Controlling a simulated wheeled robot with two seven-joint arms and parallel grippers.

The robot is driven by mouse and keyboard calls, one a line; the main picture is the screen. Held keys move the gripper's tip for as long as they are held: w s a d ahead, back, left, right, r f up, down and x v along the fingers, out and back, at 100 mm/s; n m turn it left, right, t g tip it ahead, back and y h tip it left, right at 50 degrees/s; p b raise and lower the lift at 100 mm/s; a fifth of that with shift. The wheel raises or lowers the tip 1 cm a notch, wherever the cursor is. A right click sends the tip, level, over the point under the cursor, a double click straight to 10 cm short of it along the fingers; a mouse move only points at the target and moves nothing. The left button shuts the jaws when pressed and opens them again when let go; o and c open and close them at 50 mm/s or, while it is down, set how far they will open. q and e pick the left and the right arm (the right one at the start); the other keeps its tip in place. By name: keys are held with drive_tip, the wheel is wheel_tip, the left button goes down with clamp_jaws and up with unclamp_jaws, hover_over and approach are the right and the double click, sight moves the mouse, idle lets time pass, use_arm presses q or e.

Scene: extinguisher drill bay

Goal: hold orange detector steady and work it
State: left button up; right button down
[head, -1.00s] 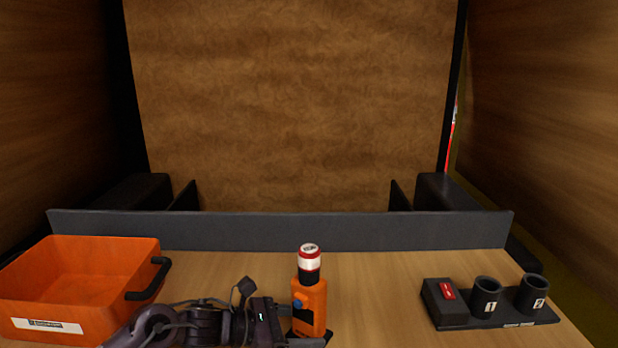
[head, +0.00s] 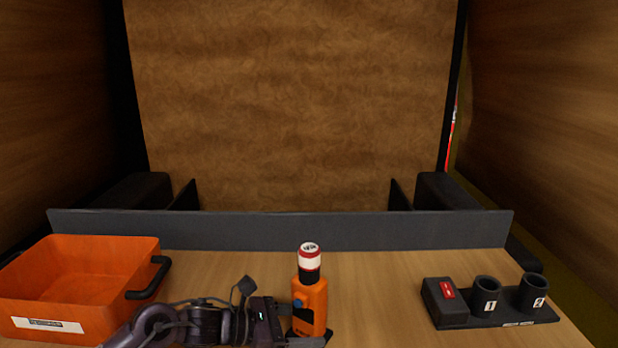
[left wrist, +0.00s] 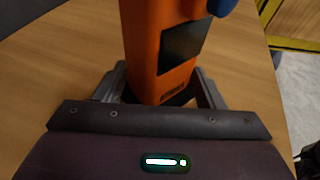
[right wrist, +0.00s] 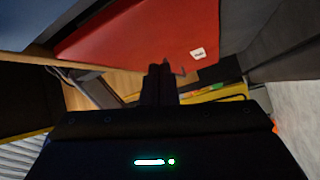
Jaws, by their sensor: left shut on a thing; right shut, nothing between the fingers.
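The orange detector (head: 313,308) stands upright at the front middle of the table in the head view. It has a black neck, a white-and-red cap (head: 309,258) and a blue button (head: 299,300) on its left side. My left gripper (head: 307,338) comes in from the left and is shut on its lower body. In the left wrist view the detector (left wrist: 160,40) sits between the two fingers, its dark screen showing and its top out of frame. My right gripper (right wrist: 160,84) is shut and empty in the right wrist view; it is outside the head view.
An orange bin (head: 85,275) with a black handle stands at the left. At the right, a black holder (head: 503,322) carries two cups numbered 1 and 2 and a box with a red switch (head: 447,291). A low grey panel (head: 290,229) runs along the table's back. Table between is clear.

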sight(298, 303)
wheel_tip(298, 303, up, 26)
drive_tip(key=w+a+m+t+h, duration=0.1)
drive_tip(key=w+a+m+t, duration=0.1)
drive_tip(key=t, duration=0.9)
drive_tip(key=w+d+r+m+h, duration=0.1)
drive_tip(key=w+d+h, duration=0.4)
drive_tip(key=w, duration=0.3)
drive_tip(key=w+d+r+t+h, duration=0.1)
drive_tip(key=w+d+h, duration=0.4)
drive_tip(key=w+h, duration=0.3)
drive_tip(key=shift+d+m, duration=0.25)
drive_tip(key=shift+m, duration=0.15)
drive_tip(key=shift+w+d, duration=0.1)
